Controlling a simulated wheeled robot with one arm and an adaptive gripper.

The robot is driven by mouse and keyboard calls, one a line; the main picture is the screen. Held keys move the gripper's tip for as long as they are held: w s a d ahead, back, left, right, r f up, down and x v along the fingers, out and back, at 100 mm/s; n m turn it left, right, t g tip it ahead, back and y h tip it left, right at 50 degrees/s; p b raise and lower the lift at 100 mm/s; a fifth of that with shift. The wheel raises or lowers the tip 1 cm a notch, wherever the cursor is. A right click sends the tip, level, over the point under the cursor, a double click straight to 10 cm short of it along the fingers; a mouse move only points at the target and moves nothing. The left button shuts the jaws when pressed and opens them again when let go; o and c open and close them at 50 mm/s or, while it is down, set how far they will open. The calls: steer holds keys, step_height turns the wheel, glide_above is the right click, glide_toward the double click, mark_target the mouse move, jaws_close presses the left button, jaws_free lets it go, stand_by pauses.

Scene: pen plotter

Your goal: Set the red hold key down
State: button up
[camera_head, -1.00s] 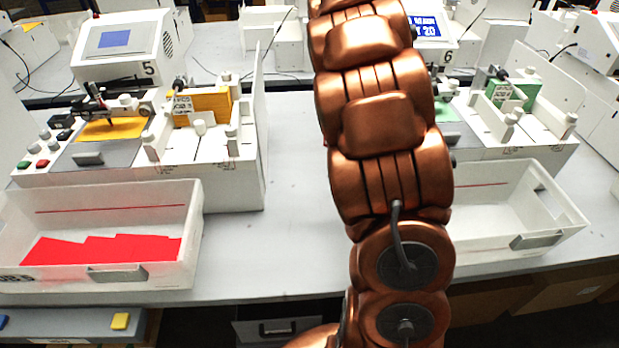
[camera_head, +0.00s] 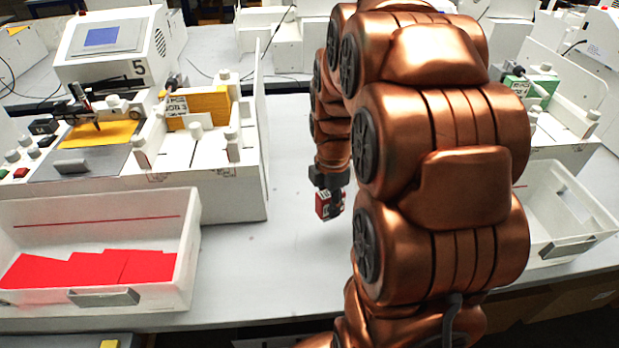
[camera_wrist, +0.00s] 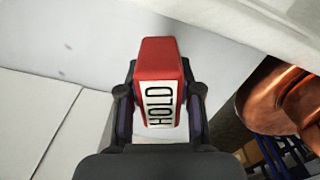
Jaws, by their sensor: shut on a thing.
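The red hold key (camera_head: 324,205) is a small red block with a white label. Its label reads HOLD in the wrist view, where the key (camera_wrist: 160,58) sits between the two dark fingers. My gripper (camera_head: 330,200) is shut on it and points down over the clear part of the grey table (camera_head: 270,255), right of the left plotter station. Whether the key touches the table or hangs above it, I cannot tell. My arm hides part of the table's right side.
A white bin (camera_head: 100,215) with red sheets stands at the front left, below plotter station 5 (camera_head: 110,45). Another white bin (camera_head: 560,190) stands at the right. A thin white upright panel (camera_head: 262,130) borders the left station. The table between is bare.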

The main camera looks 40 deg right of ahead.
steer(key=shift+a+f+n, duration=0.2)
steer(key=shift+f+n, duration=0.1)
steer(key=w+d+f+p, duration=0.1)
steer(key=w+d, duration=0.1)
steer(key=w, duration=0.2)
steer(key=w+d+f+p, duration=0.1)
steer(key=w+d+p, duration=0.1)
steer(key=w, duration=0.3)
steer(key=w+d+f+p, duration=0.2)
steer(key=w, duration=0.3)
steer(key=shift+w+d, duration=0.15)
steer(key=shift+d, duration=0.2)
steer(key=shift+f, duration=0.5)
steer(key=shift+f, duration=0.2)
steer(key=o, duration=1.1)
steer(key=shift+r, duration=0.15)
